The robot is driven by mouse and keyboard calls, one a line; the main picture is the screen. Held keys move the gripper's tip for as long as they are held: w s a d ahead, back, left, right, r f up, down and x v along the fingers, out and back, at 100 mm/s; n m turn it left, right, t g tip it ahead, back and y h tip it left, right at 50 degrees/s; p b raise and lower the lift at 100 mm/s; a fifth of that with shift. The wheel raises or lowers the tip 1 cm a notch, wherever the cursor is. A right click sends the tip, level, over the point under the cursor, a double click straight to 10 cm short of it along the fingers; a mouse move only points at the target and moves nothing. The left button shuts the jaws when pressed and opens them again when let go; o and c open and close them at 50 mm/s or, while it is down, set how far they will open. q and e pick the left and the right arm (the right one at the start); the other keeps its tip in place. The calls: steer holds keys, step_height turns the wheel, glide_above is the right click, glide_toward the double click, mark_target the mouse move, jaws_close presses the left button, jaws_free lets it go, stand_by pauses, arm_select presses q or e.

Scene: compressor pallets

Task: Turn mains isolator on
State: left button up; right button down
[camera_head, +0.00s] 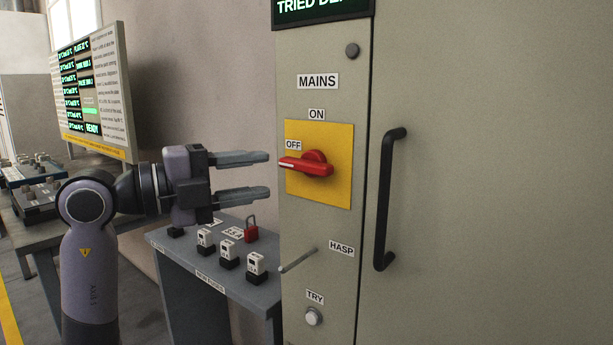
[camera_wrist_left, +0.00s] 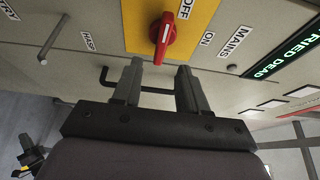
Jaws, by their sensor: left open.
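The mains isolator is a red rotary handle (camera_head: 307,163) on a yellow plate (camera_head: 335,189), on the grey cabinet front. The handle lies about level, its white-marked end pointing left at the OFF label (camera_head: 293,145). The ON label (camera_head: 316,114) is above the plate. My left gripper (camera_head: 268,175) is open and empty, just left of the handle, with one finger above the other. In the left wrist view the red handle (camera_wrist_left: 165,40) shows beyond the two fingertips (camera_wrist_left: 160,65), apart from them. My right gripper is not in view.
A black door handle (camera_head: 386,200) sticks out right of the isolator. Below are a HASP rod (camera_head: 298,260) and a TRY button (camera_head: 314,316). A grey side table (camera_head: 215,270) holds a red padlock (camera_head: 251,230) and several small blocks. A display board (camera_head: 92,90) stands at left.

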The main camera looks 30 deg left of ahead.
mark_target(298, 167)
arm_select(q)
steer(key=shift+y, duration=0.3)
steer(key=shift+a+p+x, duration=0.2)
steer(key=shift+p+x, duration=0.35)
steer(key=shift+x, duration=2.85)
steer(key=shift+w+r, duration=0.15)
jaws_close()
